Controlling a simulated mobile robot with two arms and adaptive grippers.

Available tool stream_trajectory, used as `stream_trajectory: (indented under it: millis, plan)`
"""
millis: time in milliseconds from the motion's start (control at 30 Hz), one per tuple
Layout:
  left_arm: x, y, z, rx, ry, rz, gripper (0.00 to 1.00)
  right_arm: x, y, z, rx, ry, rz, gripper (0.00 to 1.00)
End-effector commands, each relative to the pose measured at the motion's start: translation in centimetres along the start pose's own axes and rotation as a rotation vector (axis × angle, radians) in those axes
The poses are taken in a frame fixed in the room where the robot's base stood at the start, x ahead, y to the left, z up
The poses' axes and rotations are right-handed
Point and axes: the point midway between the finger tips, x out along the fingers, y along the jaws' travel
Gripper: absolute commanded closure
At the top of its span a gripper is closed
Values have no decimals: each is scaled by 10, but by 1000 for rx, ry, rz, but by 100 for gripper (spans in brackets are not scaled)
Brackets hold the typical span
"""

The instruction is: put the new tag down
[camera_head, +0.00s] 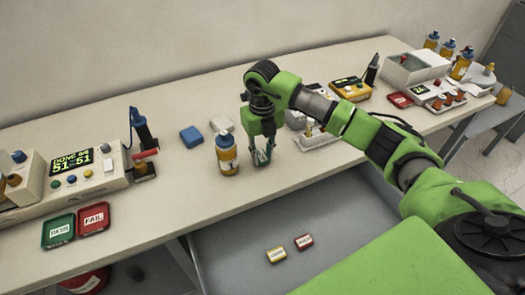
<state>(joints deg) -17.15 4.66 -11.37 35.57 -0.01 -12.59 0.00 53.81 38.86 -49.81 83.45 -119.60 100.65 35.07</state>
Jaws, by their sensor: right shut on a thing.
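My right gripper (262,156) points down over the middle of the pale worktop (215,185), at the end of the green arm coming in from the right. It is shut on a small greyish-green thing, probably the new tag, mostly hidden between the fingertips. It is at or just above the worktop; I cannot tell whether it touches. A yellow bottle with a blue cap (227,154) stands just left of the gripper. My left gripper is not in view.
A tester (83,170), green tray (59,230) and red tray (93,218) are at left.

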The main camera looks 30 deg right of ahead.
Motion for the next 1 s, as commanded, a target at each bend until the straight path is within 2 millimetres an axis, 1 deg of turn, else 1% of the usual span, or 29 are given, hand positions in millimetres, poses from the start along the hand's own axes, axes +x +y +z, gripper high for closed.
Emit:
stream_trajectory:
  millis: [200,233,300,600,700,767,867,1000]
  plan:
    - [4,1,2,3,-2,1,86,4,0,0,0,0,0,88]
    - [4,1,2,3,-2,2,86,4,0,0,0,0,0,75]
    - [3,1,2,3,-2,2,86,3,0,0,0,0,0,60]
    - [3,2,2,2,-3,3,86,2,0,0,1,0,0,60]
    - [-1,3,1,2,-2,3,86,-2,0,0,1,0,0,60]
    - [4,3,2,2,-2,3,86,-6,0,1,0,-3,-1,60]
    - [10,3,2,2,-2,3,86,-21,-1,1,1,-5,0,60]
    - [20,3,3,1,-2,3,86,-53,0,2,0,-8,0,60]
